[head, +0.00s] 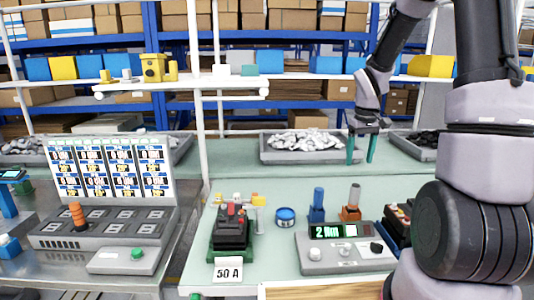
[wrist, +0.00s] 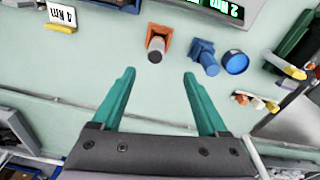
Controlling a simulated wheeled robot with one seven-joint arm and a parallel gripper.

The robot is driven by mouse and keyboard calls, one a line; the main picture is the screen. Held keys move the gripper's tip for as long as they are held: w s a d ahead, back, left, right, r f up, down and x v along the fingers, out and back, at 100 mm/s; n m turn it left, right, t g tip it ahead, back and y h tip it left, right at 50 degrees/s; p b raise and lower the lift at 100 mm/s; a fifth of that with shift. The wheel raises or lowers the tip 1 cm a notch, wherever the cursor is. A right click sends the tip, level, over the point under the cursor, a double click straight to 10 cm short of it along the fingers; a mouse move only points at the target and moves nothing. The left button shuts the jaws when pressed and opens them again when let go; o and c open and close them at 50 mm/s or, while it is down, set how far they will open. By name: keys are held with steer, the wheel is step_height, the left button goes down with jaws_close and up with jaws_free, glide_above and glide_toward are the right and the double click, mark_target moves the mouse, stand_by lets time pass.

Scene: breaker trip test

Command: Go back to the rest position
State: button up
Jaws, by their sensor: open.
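My gripper (head: 362,148) is at the end of my raised arm, above the far side of the green table (head: 290,216). Its two teal fingers (wrist: 160,98) are spread apart with nothing between them. In the wrist view, an orange stand holding a grey cylinder (wrist: 157,43) and a blue stand (wrist: 204,56) are beyond the fingertips, apart from them. The same orange stand (head: 350,213) and blue stand (head: 317,212) show upright on the table in the head view.
A breaker in a green holder (head: 232,230) with a "50 A" card (head: 228,271) stands left. A blue round tin (head: 286,216) and a grey box displaying "2 Nm" (head: 344,255) are nearby. A tray of silvery pieces (head: 268,155) lies behind. A label panel (head: 112,168) stands left.

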steer(key=s+a+r+m+t+y, duration=0.1)
steer(key=s+a+r+m+t, duration=0.2)
steer(key=s+r, duration=0.7)
steer(key=s+a+r+m+t+y, duration=0.1)
steer(key=s+a+r+m+t, duration=0.2)
steer(key=s+r, duration=0.8)
steer(key=shift+a+r, duration=0.15)
steer(key=shift+a, duration=0.55)
